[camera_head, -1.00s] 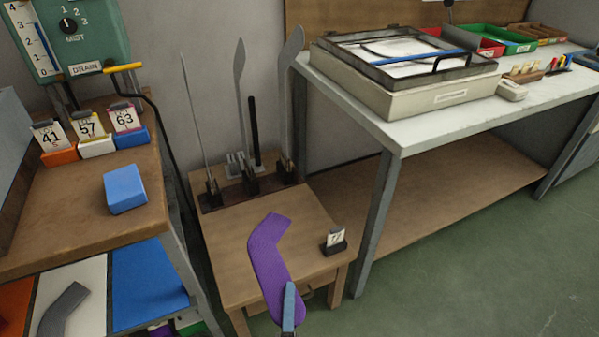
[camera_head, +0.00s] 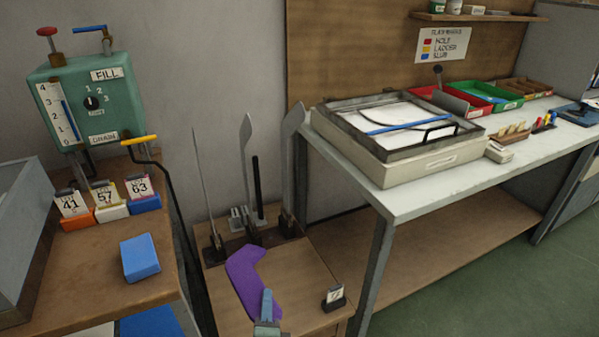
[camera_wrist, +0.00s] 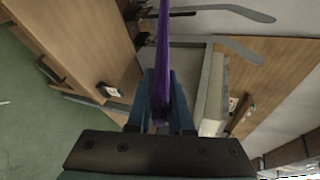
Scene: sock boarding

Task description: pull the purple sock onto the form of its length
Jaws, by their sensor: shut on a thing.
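The purple sock (camera_head: 243,277) hangs flat and bent from my gripper (camera_head: 267,303) in the head view, in front of the low wooden stand. My gripper is shut on its near end. In the wrist view the sock (camera_wrist: 164,50) shows edge-on between the blue fingers (camera_wrist: 160,110). Grey metal forms of differing height stand upright at the back of the stand: a thin one (camera_head: 205,190) at left, a middle one (camera_head: 246,170), and a tall broad one (camera_head: 290,160) at right. The sock is apart from the forms. No sock shows on them.
A small card holder (camera_head: 334,297) stands at the stand's right. A green steam box (camera_head: 88,100) stands behind. The right table (camera_head: 400,205) holds a framed tray (camera_head: 395,160).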

